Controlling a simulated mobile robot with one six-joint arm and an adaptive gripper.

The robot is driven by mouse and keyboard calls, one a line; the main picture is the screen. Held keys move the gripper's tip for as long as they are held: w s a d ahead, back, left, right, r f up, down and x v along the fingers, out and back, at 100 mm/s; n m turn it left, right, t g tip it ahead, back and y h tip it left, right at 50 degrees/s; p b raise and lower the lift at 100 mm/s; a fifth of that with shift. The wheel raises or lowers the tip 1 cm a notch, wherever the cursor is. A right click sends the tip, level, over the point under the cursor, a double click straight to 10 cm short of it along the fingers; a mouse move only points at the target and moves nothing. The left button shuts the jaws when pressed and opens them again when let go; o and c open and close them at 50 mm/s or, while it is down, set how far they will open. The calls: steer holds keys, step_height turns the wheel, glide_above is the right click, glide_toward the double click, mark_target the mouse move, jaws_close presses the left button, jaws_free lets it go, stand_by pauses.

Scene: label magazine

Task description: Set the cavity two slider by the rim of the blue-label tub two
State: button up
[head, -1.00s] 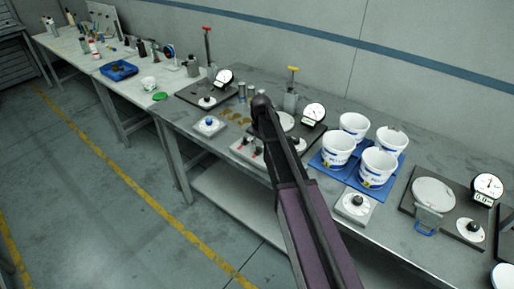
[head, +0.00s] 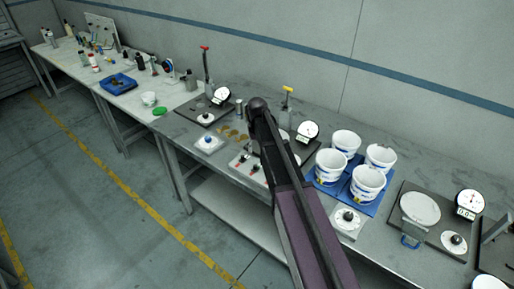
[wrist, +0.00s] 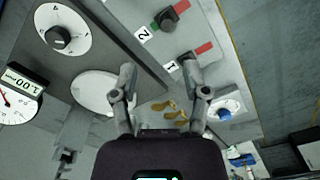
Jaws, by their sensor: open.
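The slider panel (wrist: 200,30) is a light plate with positions marked 1 and 2 in the wrist view. The slider at 2 has a dark knob (wrist: 168,19) between a green and a red mark. The slider at 1 has a dark knob (wrist: 187,61) close to my right finger, with red showing beside it. The panel (head: 240,170) is partly hidden by my arm in the head view. White tubs with blue labels (head: 330,166) stand on blue mats; I cannot read which is tub two. My gripper (wrist: 163,85) is open and empty over the bench, its fingers apart.
A dial gauge (head: 308,131) and plate stand behind my arm. A white dial box (head: 347,221) sits before the tubs. Another gauge fixture (head: 469,203) is at the right. Brown parts (wrist: 170,108) lie near the panel. A blue-knob box (head: 209,143) is left.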

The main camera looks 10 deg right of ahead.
steer(key=shift+r+p, duration=2.2)
steer(key=shift+r, duration=0.35)
steer(key=s+d+f+b, duration=0.1)
steer(key=s+f+b, duration=0.6)
steer(key=s, duration=0.5)
steer(key=s+f+m+b, duration=0.1)
steer(key=s+f+b, duration=0.6)
steer(key=s, duration=0.5)
steer(key=shift+s+d+f+m, duration=0.2)
steer(key=shift+s+d+m, duration=0.1)
steer(key=shift+s+d, duration=0.1)
step_height(320, 180, up, 14)
steer(key=n+p, duration=0.6)
steer(key=p, duration=0.8)
glide_above(255, 165)
steer(key=shift+s, duration=0.1)
steer(key=shift+f+b, duration=0.15)
steer(key=shift+b, duration=0.15)
step_height(255, 165, down, 14)
steer(key=b, duration=1.3)
steer(key=shift+r+b, duration=0.25)
steer(key=shift+b, duration=0.05)
